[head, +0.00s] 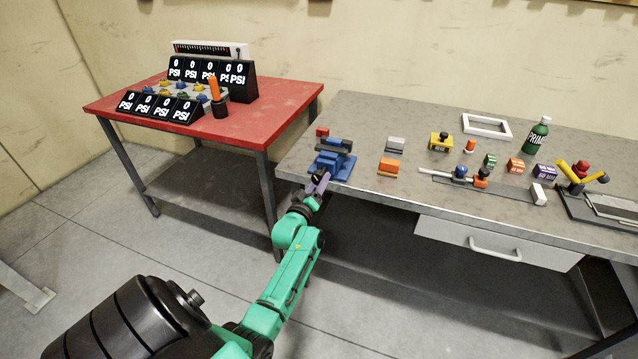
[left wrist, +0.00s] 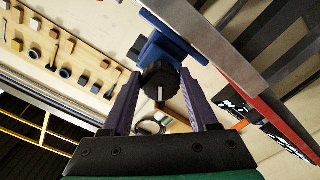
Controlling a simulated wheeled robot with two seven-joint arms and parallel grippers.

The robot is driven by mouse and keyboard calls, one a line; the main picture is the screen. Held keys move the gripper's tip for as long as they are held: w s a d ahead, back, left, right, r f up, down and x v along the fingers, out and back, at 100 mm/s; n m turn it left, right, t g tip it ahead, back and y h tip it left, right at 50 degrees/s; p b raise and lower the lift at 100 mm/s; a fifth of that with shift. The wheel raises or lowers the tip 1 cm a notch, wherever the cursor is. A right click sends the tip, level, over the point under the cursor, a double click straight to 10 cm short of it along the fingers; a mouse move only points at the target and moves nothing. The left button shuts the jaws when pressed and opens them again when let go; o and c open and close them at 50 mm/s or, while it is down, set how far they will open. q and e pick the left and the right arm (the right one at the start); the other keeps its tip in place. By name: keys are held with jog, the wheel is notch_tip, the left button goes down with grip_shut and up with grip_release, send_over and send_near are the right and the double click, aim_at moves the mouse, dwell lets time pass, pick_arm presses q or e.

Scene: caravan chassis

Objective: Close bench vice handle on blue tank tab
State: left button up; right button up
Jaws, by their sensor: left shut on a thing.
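The blue bench vice (head: 332,160) is fixed at the front left corner of the grey workbench, with dark jaws on top. Its round black handle knob (left wrist: 160,84) faces my left gripper in the left wrist view, and the vice's blue body (left wrist: 170,45) shows behind it. My left gripper (head: 319,182) reaches up to the vice's front from the bench edge. Its purple fingers stand on both sides of the knob and are shut on it. I cannot make out a blue tank tab apart from the blue vice. My right gripper is not in view.
The grey workbench (head: 395,108) holds several small blocks, a green bottle (head: 537,135) and a white frame (head: 487,124) right of the vice. A red table (head: 280,103) with PSI displays stands to the left. A drawer (head: 497,243) hangs under the bench.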

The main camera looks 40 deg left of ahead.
pick_arm(q)
jog(key=shift+s+f, duration=0.1)
jog(key=shift+f, duration=0.3)
dwell(0.4)
jog(key=o, duration=1.4)
jog(key=shift+c, duration=0.2)
jog(key=shift+s+r, duration=0.2)
jog(key=shift+r, duration=0.15)
jog(key=b+v, duration=0.1)
jog(key=v, duration=1.3)
jog(key=shift+s, duration=0.3)
jog(key=shift+d, duration=0.1)
